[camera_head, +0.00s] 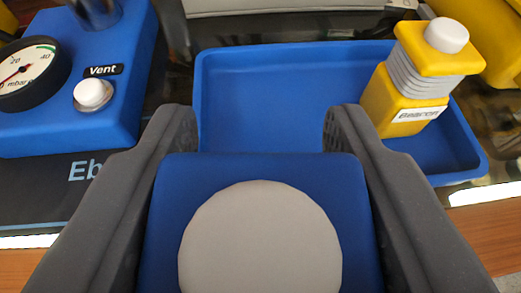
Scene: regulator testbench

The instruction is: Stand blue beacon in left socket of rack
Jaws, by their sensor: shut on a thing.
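My gripper (262,135) is shut on the blue beacon (330,185), with one dark grey finger on each side of it. The beacon's blue top and round light grey cap face the camera, and its lower part is hidden beneath. It appears in front of the near side of a blue tray. The height of the beacon above the surface cannot be told. No rack with a left socket can be made out in this view.
The blue tray (280,60) holds a yellow beacon (405,100) with a white cap, leaning at its right side. At left is a blue testbench unit (125,100) with a pressure gauge (28,75) and a white Vent button (93,93). The tray's left part looks empty.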

